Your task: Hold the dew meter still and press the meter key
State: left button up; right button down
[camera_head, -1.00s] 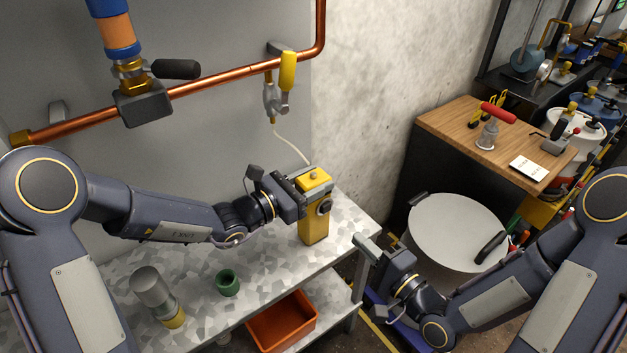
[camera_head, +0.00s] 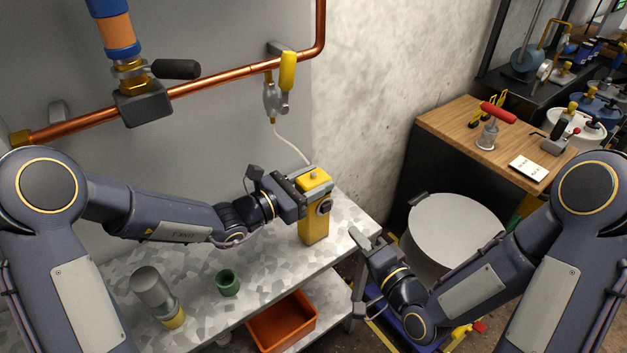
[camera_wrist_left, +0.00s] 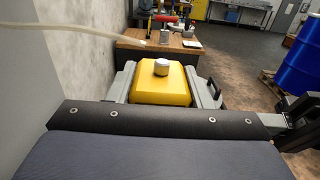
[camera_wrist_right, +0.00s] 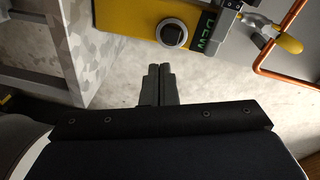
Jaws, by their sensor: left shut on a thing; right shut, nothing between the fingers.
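The yellow dew meter (camera_head: 314,225) stands upright on the speckled grey bench, with a dark round key (camera_head: 324,206) on its right-hand face. My left gripper (camera_head: 312,182) is shut on the meter near its top. In the left wrist view the yellow top (camera_wrist_left: 162,84) with a small round knob sits between my fingers. My right gripper (camera_head: 357,238) is shut and empty, to the right of the meter and apart from it, lower than the key. The right wrist view shows the fingertips (camera_wrist_right: 160,70) together below the round key (camera_wrist_right: 172,33) in that picture.
An orange bin (camera_head: 283,322) is on the shelf below. A thin hose (camera_head: 292,146) runs from the pipe valve toward the meter. A white drum (camera_head: 455,230) stands right of the bench.

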aim_at(327, 208)
jog(key=w+a+r+n+h, duration=0.1)
jog(key=w+a+n+h, duration=0.3)
jog(key=n+h, duration=0.5)
jog(key=shift+w+a+n+g+h, duration=0.2)
jog(key=shift+a+n+g+h, duration=0.3)
jog(key=shift+n, duration=1.5)
jog(key=shift+w+a, duration=0.1)
jog(key=shift+a, duration=0.1)
dwell(0.7)
